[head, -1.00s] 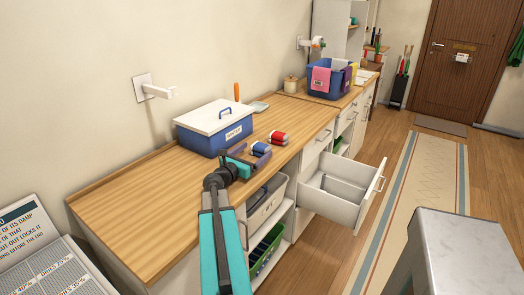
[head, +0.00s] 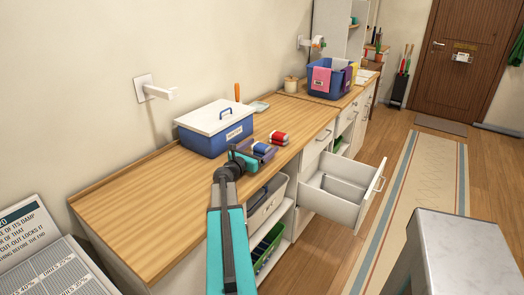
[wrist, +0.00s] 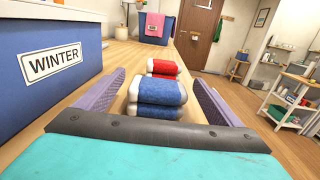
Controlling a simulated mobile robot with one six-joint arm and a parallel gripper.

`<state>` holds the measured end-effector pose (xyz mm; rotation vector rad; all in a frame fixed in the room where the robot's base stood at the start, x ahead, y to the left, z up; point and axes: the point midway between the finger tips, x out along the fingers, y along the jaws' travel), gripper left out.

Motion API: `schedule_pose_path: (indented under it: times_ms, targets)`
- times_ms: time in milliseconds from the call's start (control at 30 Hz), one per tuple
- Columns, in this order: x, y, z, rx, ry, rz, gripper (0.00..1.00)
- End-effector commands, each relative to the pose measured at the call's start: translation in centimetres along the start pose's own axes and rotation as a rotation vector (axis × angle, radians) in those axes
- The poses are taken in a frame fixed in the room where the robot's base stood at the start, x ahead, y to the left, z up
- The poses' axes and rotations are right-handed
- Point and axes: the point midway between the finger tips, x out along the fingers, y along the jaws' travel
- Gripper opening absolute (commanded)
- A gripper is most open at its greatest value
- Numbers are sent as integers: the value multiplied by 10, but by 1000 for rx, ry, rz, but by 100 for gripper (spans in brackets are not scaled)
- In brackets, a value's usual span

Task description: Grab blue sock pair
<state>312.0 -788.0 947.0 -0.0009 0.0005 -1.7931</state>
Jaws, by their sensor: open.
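The blue sock pair (wrist: 157,98) is a folded bundle with white ends, lying on the wooden counter (head: 140,200). It also shows in the head view (head: 260,148), partly covered by my gripper. My gripper (wrist: 158,92) is open, with one purple finger on each side of the blue pair and a gap to each finger. A red sock pair (wrist: 164,68) with white ends lies just behind the blue pair; in the head view it is to the right (head: 278,138).
A blue box marked WINTER with a white lid (head: 215,128) stands close to the left. A blue basket with cloths (head: 328,78) is farther along the counter. An open drawer (head: 340,195) juts out below the counter front. The near counter is clear.

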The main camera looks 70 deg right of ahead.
Motion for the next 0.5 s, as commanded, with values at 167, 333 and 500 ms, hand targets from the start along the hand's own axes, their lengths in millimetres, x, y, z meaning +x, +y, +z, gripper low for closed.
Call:
schedule_pose_path:
  times_ms: [167, 333, 500]
  targets:
    - [8, 0, 0, 0, 0, 1, 88]
    - [8, 0, 0, 1, 0, 1, 88]
    - [8, 0, 0, 1, 0, 1, 88]
